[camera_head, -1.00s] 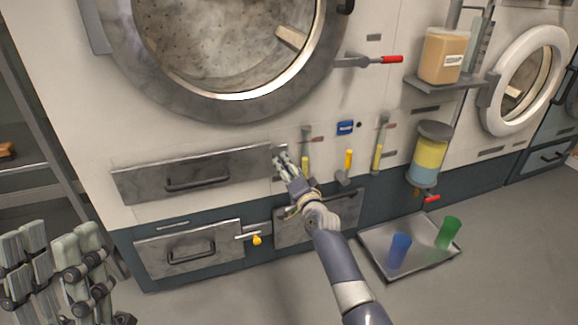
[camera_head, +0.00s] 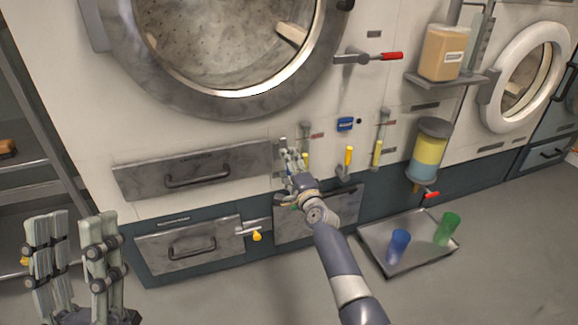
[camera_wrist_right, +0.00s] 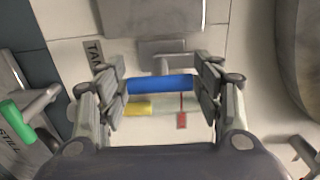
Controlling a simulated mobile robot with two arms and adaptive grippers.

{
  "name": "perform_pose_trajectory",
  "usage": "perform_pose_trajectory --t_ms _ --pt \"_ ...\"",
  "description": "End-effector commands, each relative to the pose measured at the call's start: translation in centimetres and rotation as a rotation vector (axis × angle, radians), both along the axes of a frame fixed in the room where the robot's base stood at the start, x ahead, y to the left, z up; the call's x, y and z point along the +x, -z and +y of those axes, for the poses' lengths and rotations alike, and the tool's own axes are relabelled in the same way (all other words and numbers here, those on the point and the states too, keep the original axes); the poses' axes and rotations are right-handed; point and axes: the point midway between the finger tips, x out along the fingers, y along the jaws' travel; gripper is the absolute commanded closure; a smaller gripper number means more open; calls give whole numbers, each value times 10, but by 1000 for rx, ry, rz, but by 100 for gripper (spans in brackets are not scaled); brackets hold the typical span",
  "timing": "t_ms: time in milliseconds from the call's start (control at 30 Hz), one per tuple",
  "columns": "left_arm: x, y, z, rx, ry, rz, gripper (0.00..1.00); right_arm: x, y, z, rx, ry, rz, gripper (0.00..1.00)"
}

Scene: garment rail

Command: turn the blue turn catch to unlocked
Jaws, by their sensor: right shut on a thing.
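The blue turn catch shows in the right wrist view as a blue bar (camera_wrist_right: 160,84) lying level across the gap between my right gripper's (camera_wrist_right: 162,88) finger pads, which are shut on it. In the head view my right gripper (camera_head: 289,153) is at the wall panel, just right of the upper grey drawer, and it hides the catch. I cannot read the catch's locked or unlocked marking. My left gripper (camera_head: 75,218) is open and empty at the lower left, fingers pointing up, away from the panel.
Close to the right gripper are yellow-filled gauges (camera_head: 377,153) and a yellow-handled lever (camera_head: 348,157). A yellow-knobbed catch (camera_head: 256,236) sits lower left. A red-handled lever (camera_head: 390,56) juts out above. A tray (camera_head: 372,258) with blue and green cups stands on the floor.

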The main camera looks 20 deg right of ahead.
Motion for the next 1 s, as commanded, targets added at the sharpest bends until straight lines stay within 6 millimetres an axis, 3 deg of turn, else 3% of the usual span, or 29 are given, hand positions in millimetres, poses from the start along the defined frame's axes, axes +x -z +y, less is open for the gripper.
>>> perform_pose_trajectory --t_ms 367,400,500,1000 --pt "0 0 0 1 0 2 60 1 -5 -6 6 11 -9 63" --pt "0 0 0 1 0 2 60 1 -5 -6 6 11 -9 37" --pt "0 0 0 1 0 2 60 1 -4 -6 5 10 -9 17" --pt "1 1 0 1 -1 1 60 -5 0 -1 7 1 -1 17"
